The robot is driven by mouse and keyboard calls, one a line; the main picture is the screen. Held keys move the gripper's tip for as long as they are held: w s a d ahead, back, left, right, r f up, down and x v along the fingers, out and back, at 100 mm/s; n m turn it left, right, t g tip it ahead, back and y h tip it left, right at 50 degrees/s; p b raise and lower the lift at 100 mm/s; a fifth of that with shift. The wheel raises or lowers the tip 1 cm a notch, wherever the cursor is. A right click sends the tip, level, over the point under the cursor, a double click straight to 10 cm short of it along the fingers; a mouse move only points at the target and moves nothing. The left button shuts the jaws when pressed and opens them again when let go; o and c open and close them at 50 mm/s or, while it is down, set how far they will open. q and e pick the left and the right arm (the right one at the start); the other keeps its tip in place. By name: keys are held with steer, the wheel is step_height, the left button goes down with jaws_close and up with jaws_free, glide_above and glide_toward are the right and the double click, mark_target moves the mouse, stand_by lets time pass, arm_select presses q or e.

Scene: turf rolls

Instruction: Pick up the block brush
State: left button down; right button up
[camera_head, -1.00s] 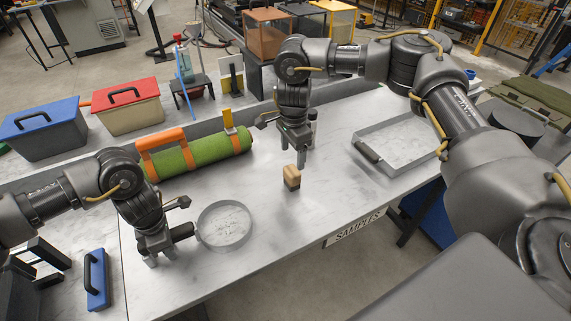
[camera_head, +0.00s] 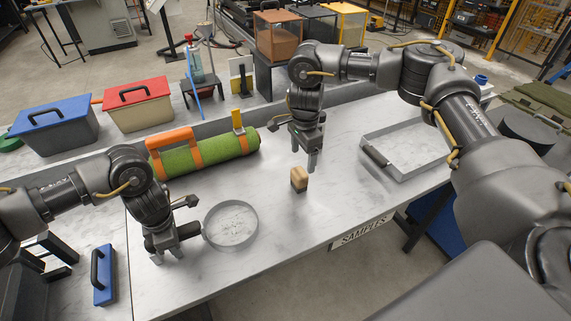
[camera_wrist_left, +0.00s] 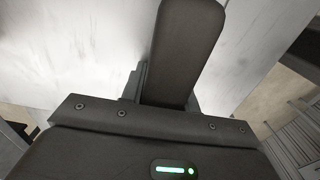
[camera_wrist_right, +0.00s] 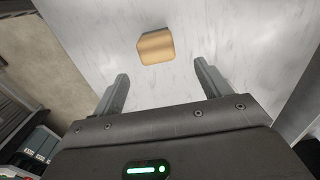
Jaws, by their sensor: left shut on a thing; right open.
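The block brush (camera_head: 299,179) is a small tan wooden block standing on the grey table; its bristles cannot be made out. It also shows in the right wrist view (camera_wrist_right: 156,46), beyond and between the fingertips. My right gripper (camera_head: 303,165) is open and empty, just behind and above the brush, not touching it. Its two fingers also show in the right wrist view (camera_wrist_right: 160,78). My left gripper (camera_head: 168,257) is shut on the dark handle of a round sieve (camera_head: 205,238) at the left of the table.
A green turf roll (camera_head: 212,153) with orange straps lies behind the sieve. A shallow metal tray (camera_head: 408,174) lies to the right of the brush. A blue-backed float (camera_head: 104,275) lies at the left. The table around the brush is clear.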

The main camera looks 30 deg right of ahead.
mark_target(299, 172)
step_height(299, 172, down, 5)
steer(key=f, duration=0.2)
steer(key=a+f, duration=0.1)
steer(key=f, duration=0.1)
steer(key=shift+s+f, duration=0.1)
steer(key=shift+s, duration=0.05)
steer(key=shift+f, duration=0.5)
steer(key=c, duration=1.2)
step_height(299, 172, up, 10)
steer(key=shift+r, duration=0.1)
